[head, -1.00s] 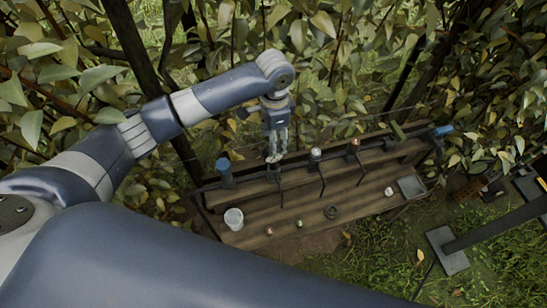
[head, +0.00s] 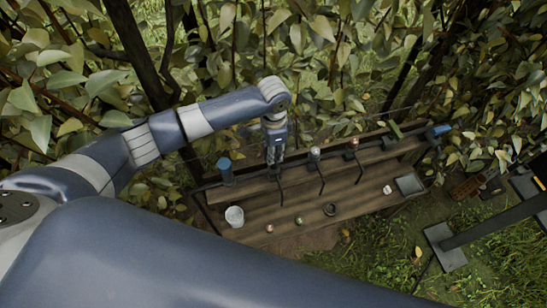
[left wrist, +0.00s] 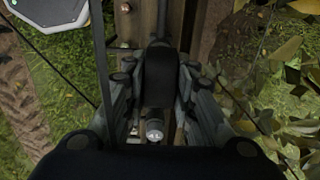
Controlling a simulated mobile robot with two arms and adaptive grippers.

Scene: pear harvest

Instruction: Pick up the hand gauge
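I cannot tell for sure which tool is the hand gauge. A small grey cylinder with markings (left wrist: 154,130) and a dark upright part (left wrist: 160,72) show between the fingers in the left wrist view. My left gripper (head: 274,158) points down over the back rail of the bench, at one of the hung tools. In the left wrist view its fingers (left wrist: 158,85) stand apart on both sides of the dark part. I see no clear grip. The gripper hides most of this tool in the head view. My right gripper is not in view.
The wooden bench (head: 300,200) carries a white cup (head: 234,216), a dark ring (head: 330,209) and a grey tray (head: 409,184). Other tools hang along the rail, with a blue one (head: 225,170) to the left. Leafy branches crowd behind. A dark post base (head: 444,248) stands at right.

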